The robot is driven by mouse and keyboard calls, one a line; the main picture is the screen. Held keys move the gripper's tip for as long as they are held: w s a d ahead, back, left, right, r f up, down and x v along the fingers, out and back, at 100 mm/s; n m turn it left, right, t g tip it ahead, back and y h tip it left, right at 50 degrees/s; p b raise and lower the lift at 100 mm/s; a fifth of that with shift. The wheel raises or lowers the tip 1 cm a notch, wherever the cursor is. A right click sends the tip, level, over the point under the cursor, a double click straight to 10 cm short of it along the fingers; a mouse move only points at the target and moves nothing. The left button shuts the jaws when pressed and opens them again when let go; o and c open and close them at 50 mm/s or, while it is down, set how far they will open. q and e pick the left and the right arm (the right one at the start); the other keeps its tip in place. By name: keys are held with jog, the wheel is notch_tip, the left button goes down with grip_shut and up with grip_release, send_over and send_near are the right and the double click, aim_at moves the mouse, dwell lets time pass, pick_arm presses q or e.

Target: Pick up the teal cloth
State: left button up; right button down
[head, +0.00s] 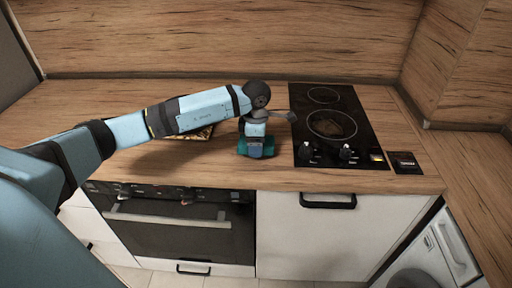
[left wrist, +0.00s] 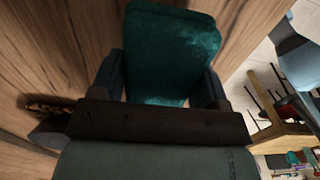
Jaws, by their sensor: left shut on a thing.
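The teal cloth (head: 243,148) lies on the wooden counter near its front edge, left of the hob. My left gripper (head: 256,150) is directly over it, pointing down, and hides much of it in the head view. In the left wrist view the cloth (left wrist: 170,55) fills the space between the two dark fingers (left wrist: 165,90), and the gripper is shut on it. The cloth looks folded into a thick block. I cannot tell whether it is lifted off the counter. My right gripper is not in view.
A black hob (head: 345,120) with knobs is set in the counter to the right. A dark patterned item (head: 203,133) lies behind my left arm. An oven (head: 170,215) is below the counter.

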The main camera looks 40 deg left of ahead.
pick_arm(q)
notch_tip(320, 180, up, 18)
dwell(0.3)
